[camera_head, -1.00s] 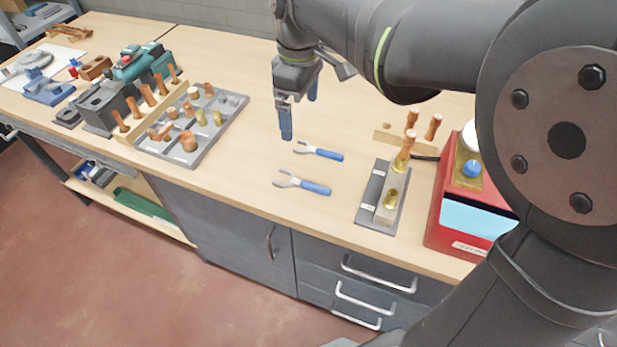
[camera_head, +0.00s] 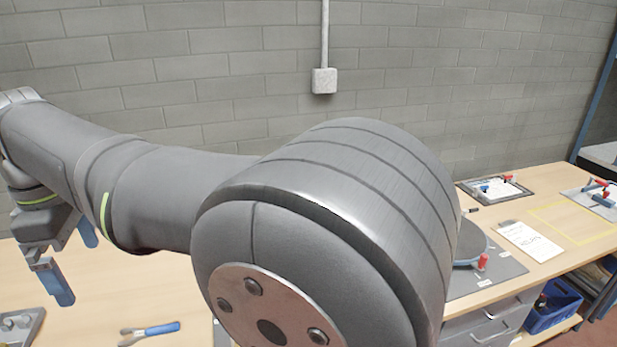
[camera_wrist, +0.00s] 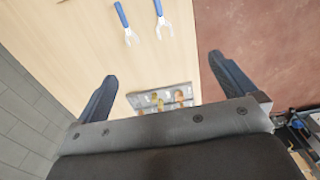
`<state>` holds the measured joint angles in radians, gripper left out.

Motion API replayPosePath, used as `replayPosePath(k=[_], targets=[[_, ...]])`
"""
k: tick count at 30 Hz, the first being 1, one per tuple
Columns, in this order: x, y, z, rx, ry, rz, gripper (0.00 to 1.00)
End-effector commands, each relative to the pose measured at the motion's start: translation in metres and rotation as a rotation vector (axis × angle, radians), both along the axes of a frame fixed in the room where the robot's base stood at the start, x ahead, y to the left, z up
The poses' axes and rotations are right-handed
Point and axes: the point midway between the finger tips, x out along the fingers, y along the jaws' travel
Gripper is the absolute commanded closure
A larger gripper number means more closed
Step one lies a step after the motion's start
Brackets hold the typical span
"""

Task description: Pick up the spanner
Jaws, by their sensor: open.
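Two hand tools with blue handles and pale metal forked ends lie side by side on the wooden bench. In the wrist view they are at the top, one on the left (camera_wrist: 125,22) and one on the right (camera_wrist: 160,20). I cannot tell for sure which is a spanner. In the head view one blue-handled tool (camera_head: 150,331) shows at the bottom edge. My gripper (camera_head: 73,254) is at the left there, above the bench, its fingers apart. In the wrist view my gripper (camera_wrist: 165,70) is open and empty, apart from both tools.
A grey tray (camera_wrist: 135,100) with copper and brass fittings lies on the bench near my fingers in the wrist view. In the head view a round grey fixture (camera_head: 470,240) and a notepad (camera_head: 530,241) sit at the right. A block wall (camera_head: 480,90) stands behind.

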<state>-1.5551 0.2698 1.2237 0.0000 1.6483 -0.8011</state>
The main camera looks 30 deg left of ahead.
Motion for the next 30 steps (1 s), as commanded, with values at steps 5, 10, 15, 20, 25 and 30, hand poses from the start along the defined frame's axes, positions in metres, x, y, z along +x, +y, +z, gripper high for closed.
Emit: replayPosePath(k=[5, 10, 15, 20, 25, 30], targets=[[0.000, 0.000, 0.000, 0.000, 0.000, 0.000, 0.29], [0.000, 0.000, 0.000, 0.000, 0.000, 0.000, 0.57], [0.000, 0.000, 0.000, 0.000, 0.000, 0.000, 0.57], [0.002, 0.002, -0.021, -0.006, 0.000, -0.001, 0.57], [0.008, 0.002, -0.091, -0.008, 0.000, -0.002, 0.57], [0.012, -0.003, -0.138, -0.004, 0.000, 0.000, 0.57]])
